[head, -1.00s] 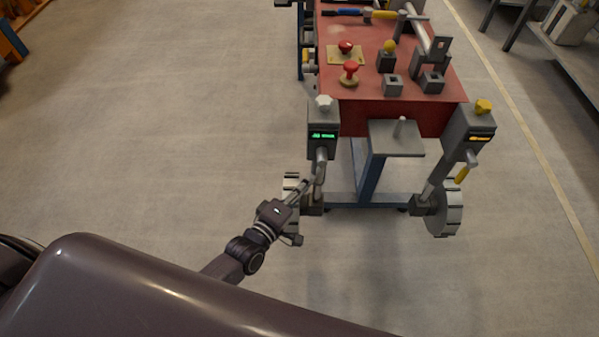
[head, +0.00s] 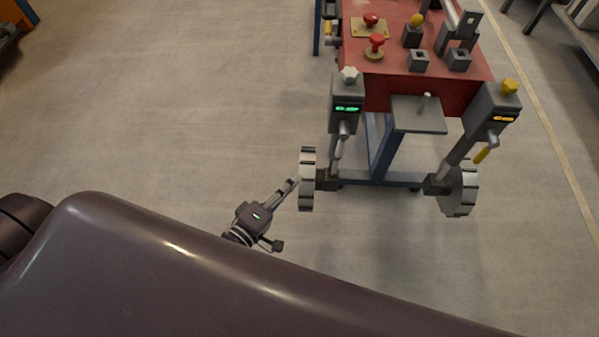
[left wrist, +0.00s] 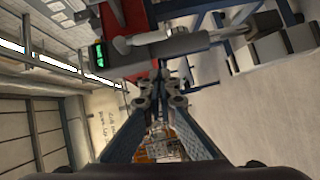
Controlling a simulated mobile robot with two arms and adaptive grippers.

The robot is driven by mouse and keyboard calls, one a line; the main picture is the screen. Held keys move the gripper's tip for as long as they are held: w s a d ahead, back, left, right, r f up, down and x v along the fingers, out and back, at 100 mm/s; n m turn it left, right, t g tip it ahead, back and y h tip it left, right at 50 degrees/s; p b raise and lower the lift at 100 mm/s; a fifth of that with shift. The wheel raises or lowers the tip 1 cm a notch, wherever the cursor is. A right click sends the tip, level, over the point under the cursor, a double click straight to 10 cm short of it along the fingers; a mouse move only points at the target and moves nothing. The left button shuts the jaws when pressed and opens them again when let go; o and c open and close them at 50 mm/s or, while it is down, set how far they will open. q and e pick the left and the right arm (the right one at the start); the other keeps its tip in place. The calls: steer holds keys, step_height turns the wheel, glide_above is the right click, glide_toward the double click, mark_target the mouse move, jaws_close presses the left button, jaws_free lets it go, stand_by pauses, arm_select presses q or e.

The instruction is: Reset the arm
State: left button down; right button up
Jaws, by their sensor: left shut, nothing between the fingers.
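My left gripper (head: 287,187) is shut and empty, reaching up and to the right in the head view. Its tip is close to the left grey wheel (head: 307,179) of the red-topped cart; I cannot tell whether they touch. In the left wrist view the closed fingers (left wrist: 160,95) meet at their tips, with nothing between them. Beyond them shows the grey unit with a green display (left wrist: 99,56). My right gripper is not in view.
The red bench (head: 400,90) carries red knobs and grey blocks. Grey posts with a green display (head: 347,108) and an orange display (head: 503,118) stand at its front corners, with a small grey shelf (head: 418,118) between them. The floor (head: 150,120) at left is clear.

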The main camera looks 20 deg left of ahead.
arm_select(q)
steer(key=shift+s, duration=0.1)
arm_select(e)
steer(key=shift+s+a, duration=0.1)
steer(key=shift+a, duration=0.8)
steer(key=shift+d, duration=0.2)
arm_select(q)
steer(key=s+a+f+m+g+y, duration=0.1)
steer(key=s+a+f+m+g, duration=0.2)
steer(key=f, duration=0.7)
steer(key=s+a+f+m+g+y, duration=0.1)
steer(key=s+f+m+g, duration=0.1)
steer(key=s+f, duration=0.5)
steer(key=s+a+f+m+g+y, duration=0.1)
steer(key=s+a+f+m+g, duration=0.15)
steer(key=f, duration=0.95)
steer(key=s+f+m+g+y, duration=0.1)
steer(key=s+f+m+g, duration=0.2)
steer(key=s+f, duration=0.3)
steer(key=s+a+f+m+g+y, duration=0.1)
steer(key=s+f+m+g, duration=0.3)
steer(key=s, duration=1.2)
step_height(320, 180, down, 2)
steer(key=shift+s+a+f, duration=0.1)
steer(key=shift+s+a, duration=0.1)
steer(key=shift+s, duration=0.05)
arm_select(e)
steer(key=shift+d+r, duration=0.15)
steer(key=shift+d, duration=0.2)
